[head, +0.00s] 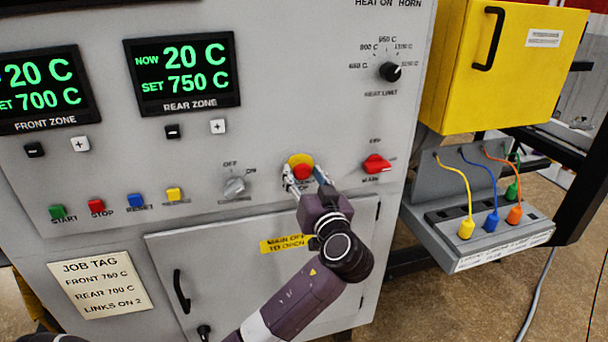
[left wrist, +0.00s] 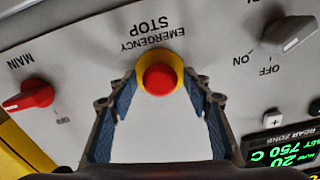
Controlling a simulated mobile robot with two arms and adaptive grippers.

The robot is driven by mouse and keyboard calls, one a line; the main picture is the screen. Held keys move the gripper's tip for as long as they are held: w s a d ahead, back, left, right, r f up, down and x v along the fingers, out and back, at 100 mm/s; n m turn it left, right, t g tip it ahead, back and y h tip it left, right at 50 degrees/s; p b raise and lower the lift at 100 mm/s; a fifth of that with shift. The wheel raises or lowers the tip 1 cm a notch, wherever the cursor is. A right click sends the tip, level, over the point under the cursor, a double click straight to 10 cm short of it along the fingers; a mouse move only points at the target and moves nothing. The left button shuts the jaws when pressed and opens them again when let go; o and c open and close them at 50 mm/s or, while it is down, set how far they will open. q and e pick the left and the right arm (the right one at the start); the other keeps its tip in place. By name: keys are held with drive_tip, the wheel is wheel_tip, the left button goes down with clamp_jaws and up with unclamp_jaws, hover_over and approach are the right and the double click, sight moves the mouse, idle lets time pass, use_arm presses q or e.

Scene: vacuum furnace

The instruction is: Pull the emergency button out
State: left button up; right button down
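The emergency button (head: 302,171) is a red round knob on a yellow ring, on the grey panel front. In the left wrist view the red knob (left wrist: 158,79) shows whole, below the upside-down label EMERGENCY STOP. My left gripper (head: 305,180) is at the button, one finger to each side of it. In the left wrist view its blue-padded fingers (left wrist: 164,88) are spread, with the knob between the tips and a gap showing on both sides. Whether the tips reach level with the knob is hard to tell. My right gripper is not in view.
A red MAIN switch (head: 376,164) is right of the button, and a grey OFF/ON knob (head: 235,187) is left of it. A cabinet door (head: 220,270) lies below. A yellow box (head: 515,70) and a socket tray with coloured plugs (head: 470,240) stand at the right.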

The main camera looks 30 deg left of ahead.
use_arm(q)
clamp_jaws()
drive_tip(key=shift+d, duration=0.1)
drive_tip(key=shift+s+d+f+b, duration=0.2)
drive_tip(key=shift+s+d+b, duration=0.2)
drive_tip(key=shift+b, duration=0.3)
drive_tip(key=shift+s+d+r, duration=0.1)
drive_tip(key=shift+c, duration=0.7)
unclamp_jaws()
drive_tip(key=o, duration=0.4)
drive_tip(key=shift+d+r, duration=0.1)
drive_tip(key=shift+r, duration=0.05)
